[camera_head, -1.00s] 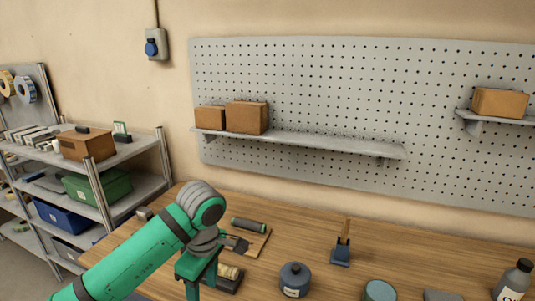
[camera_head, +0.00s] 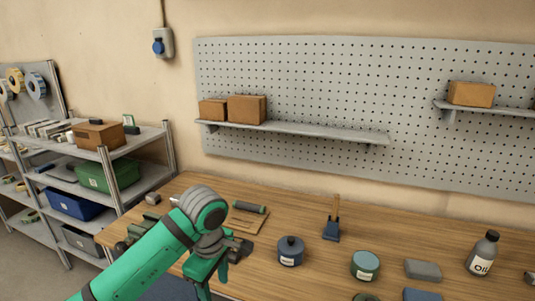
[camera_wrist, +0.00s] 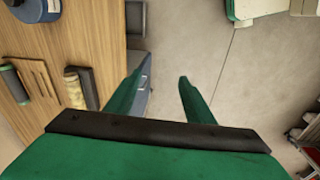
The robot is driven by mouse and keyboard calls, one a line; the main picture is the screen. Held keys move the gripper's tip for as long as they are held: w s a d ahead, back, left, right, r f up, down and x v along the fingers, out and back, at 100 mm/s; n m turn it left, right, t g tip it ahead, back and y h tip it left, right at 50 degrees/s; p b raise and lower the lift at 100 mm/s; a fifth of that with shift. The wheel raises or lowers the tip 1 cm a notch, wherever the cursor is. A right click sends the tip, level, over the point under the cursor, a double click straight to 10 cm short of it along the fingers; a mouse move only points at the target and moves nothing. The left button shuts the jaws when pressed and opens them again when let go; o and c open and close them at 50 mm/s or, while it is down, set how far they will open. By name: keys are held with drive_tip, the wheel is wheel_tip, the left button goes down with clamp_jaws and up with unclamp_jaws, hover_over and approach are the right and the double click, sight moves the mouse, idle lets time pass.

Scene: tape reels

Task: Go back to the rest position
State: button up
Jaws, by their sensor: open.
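My gripper (camera_wrist: 163,70) is open in the wrist view, its two green fingers apart with only grey floor and part of a blue-grey cabinet side showing between and behind them. It holds nothing. In the head view my green arm reaches in from the bottom, and my gripper (camera_head: 205,272) hangs at the front edge of the wooden workbench (camera_head: 310,218); its fingertips are partly cut off by the frame.
On the bench are a blue container (camera_head: 290,252), a brush (camera_head: 333,222), a teal tin (camera_head: 365,265), an oil bottle (camera_head: 482,253) and a wooden board (camera_head: 248,220). A pegboard (camera_head: 300,80) is behind. Shelving with bins (camera_head: 75,203) stands left. The wrist view shows open floor (camera_wrist: 215,50).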

drive_tip(key=w+d+f+m+t+h, duration=0.25)
drive_tip(key=d+t+h, duration=0.3)
drive_tip(key=d, duration=0.95)
drive_tip(key=w+d+f+m+t+h, duration=0.25)
drive_tip(key=d+t+h, duration=0.3)
drive_tip(key=d, duration=0.95)
drive_tip(key=s+a+f+n+t+y, duration=0.15)
drive_tip(key=s+a+f+y, duration=0.25)
drive_tip(key=s+f, duration=0.45)
drive_tip(key=s+a+f+n+t+y, duration=0.15)
drive_tip(key=s+a+f+y, duration=0.25)
drive_tip(key=s+f, duration=0.45)
drive_tip(key=s+a+m+y, duration=0.1)
drive_tip(key=s+a+m, duration=0.2)
drive_tip(key=s, duration=0.5)
drive_tip(key=s+a+r+m, duration=0.1)
drive_tip(key=s+a+m, duration=0.2)
drive_tip(key=s, duration=0.5)
drive_tip(key=s+a+r+m+y, duration=0.1)
drive_tip(key=s+a+m, duration=0.2)
drive_tip(key=s+m, duration=0.2)
drive_tip(key=s, duration=0.3)
drive_tip(key=shift+s+a+r+y, duration=0.15)
drive_tip(key=shift+s+r+y, duration=0.05)
drive_tip(key=shift+s+y, duration=0.1)
